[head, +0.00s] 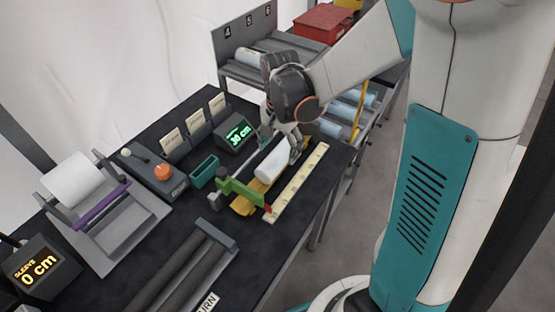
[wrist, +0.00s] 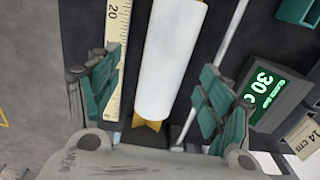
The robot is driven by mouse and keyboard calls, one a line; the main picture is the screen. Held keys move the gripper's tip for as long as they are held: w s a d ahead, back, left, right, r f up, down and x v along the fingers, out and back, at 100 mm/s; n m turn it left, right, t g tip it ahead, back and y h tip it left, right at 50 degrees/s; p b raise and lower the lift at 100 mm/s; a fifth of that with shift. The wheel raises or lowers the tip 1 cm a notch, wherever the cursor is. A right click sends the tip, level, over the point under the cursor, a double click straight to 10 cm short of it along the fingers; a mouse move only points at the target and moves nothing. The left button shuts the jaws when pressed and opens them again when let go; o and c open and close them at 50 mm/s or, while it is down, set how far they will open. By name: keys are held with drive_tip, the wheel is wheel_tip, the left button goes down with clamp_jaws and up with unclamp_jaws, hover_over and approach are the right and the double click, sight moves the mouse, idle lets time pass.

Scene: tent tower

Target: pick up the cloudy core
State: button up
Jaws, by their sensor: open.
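A whitish, cloudy-looking cylinder, which looks like the cloudy core (head: 273,164), lies in a yellow cradle (head: 243,206) on the dark bench, beside a ruler. In the wrist view the core (wrist: 171,58) runs lengthwise between my fingers. My gripper (head: 283,138) is open above the far end of the core. In the wrist view my gripper (wrist: 157,95) has one teal finger on each side of the core, with gaps showing. I cannot tell how far the fingertips are above it.
The ruler (head: 298,183) lies close on the right, and a green stop (head: 242,190) stands at the near end. A display reading 30 cm (head: 237,133) stands left of my gripper. A numbered rack (head: 245,35) with another white cylinder is behind. Bluish cylinders (head: 335,129) sit on a shelf beyond.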

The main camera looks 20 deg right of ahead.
sight(278, 152)
drive_tip(key=f, duration=0.2)
drive_tip(key=f+b, duration=0.2)
drive_tip(key=f, duration=0.1)
drive_tip(key=shift+w+f, duration=0.35)
drive_tip(key=shift+w, duration=0.05)
drive_tip(key=c, duration=1.5)
